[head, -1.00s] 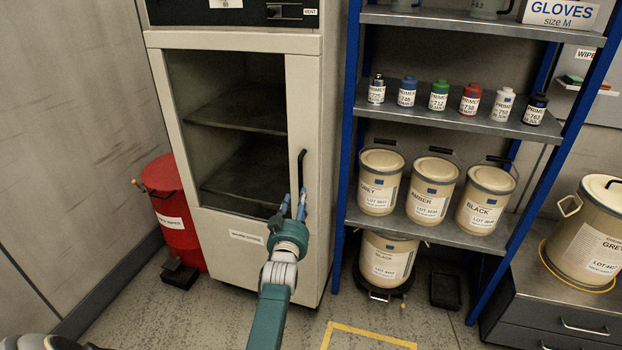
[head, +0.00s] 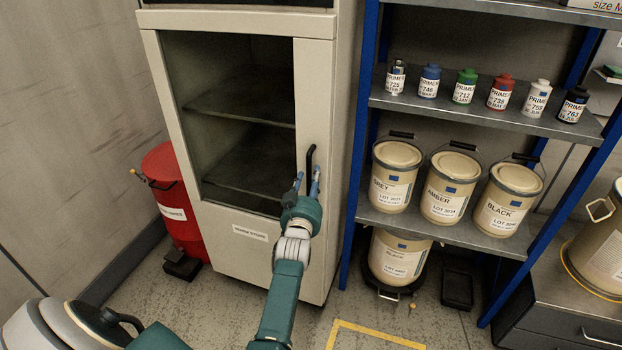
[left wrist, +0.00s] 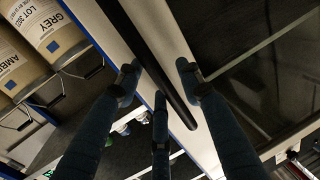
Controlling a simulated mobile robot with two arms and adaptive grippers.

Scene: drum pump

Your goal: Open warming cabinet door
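The warming cabinet (head: 245,255) is a tall cream cabinet with a dark glass door (head: 235,120), which is closed. Its black vertical bar handle (head: 311,156) is on the right side of the door. My left gripper (head: 307,180) is at the lower part of the handle, pointing up at it. In the left wrist view the handle (left wrist: 160,60) runs between the spread fingers of my left gripper (left wrist: 158,82). The fingers look open, with one on each side of the bar; I cannot tell whether any touches it. My right gripper is not in view.
A blue-framed shelf (head: 350,200) with primer bottles and cream paint cans stands close right of the cabinet. A red bin (head: 168,195) stands at its left. A grey drawer unit (head: 540,310) is at the lower right. The floor in front of the cabinet is mostly clear.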

